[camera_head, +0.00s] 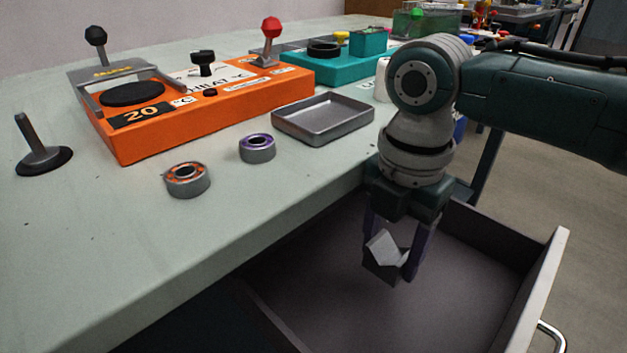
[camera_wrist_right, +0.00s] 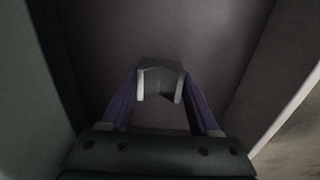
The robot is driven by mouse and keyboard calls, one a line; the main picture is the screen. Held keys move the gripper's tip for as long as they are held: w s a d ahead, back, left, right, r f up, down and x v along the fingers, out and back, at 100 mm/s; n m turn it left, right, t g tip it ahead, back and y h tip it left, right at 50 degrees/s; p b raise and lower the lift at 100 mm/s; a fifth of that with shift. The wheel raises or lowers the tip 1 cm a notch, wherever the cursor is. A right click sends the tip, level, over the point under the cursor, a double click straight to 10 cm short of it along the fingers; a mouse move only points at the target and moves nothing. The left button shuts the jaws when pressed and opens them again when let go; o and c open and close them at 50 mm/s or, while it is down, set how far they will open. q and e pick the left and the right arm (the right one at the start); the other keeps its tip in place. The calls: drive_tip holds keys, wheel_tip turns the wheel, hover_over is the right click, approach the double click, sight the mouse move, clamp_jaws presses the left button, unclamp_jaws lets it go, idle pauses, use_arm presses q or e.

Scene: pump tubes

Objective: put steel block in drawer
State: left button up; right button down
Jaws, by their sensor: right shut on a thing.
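My right gripper (camera_head: 393,262) hangs pointing down over the open drawer (camera_head: 460,285). It is shut on the steel block (camera_head: 384,256), a small grey piece with a V-shaped notch, held between its two purple fingers. In the right wrist view the block (camera_wrist_right: 160,84) sits between the fingertips of the gripper (camera_wrist_right: 161,95), with the dark drawer floor (camera_wrist_right: 215,45) beyond it. The block is tilted in the head view. The gap between block and drawer floor is hard to judge. My left gripper is not in view.
The drawer's front wall and handle (camera_head: 552,335) are at the right. On the table (camera_head: 240,210) stand an orange fixture (camera_head: 200,110), an empty metal tray (camera_head: 322,118), an orange-marked ring (camera_head: 187,180), a purple-marked ring (camera_head: 257,148) and a black-based post (camera_head: 42,150). The table edge borders the drawer.

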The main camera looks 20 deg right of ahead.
sight(390, 256)
drive_tip(key=shift+f+b, duration=0.55)
drive_tip(key=shift+f, duration=1.05)
drive_tip(key=shift+f, duration=0.2)
drive_tip(key=shift+c, duration=2)
unclamp_jaws()
